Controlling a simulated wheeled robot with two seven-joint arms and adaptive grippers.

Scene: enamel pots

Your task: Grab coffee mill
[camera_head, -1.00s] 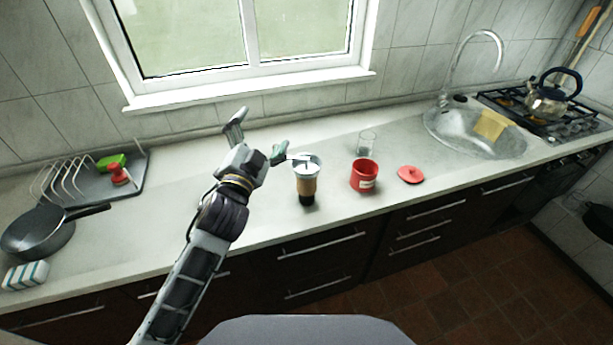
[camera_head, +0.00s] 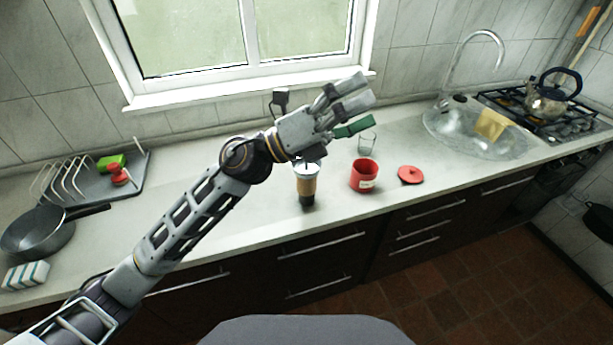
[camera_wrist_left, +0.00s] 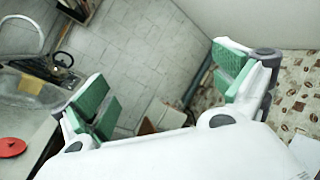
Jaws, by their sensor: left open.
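The coffee mill (camera_head: 306,186) stands upright on the counter, with a light top, a tan middle band and a dark base. Its upper part is partly hidden behind my left wrist in the head view. My left gripper (camera_head: 352,108) is open and empty, above and to the right of the mill, with its fingers pointing right. In the left wrist view my left gripper (camera_wrist_left: 165,88) shows its green finger pads spread wide, with nothing between them. The mill does not show in the left wrist view. My right gripper is not in view.
A red canister (camera_head: 364,176), a drinking glass (camera_head: 367,143) and a red lid (camera_head: 410,175) are right of the mill. The sink (camera_head: 465,138) and a kettle (camera_head: 547,100) are farther right. A dish rack (camera_head: 75,185) and pan (camera_head: 38,235) stand left.

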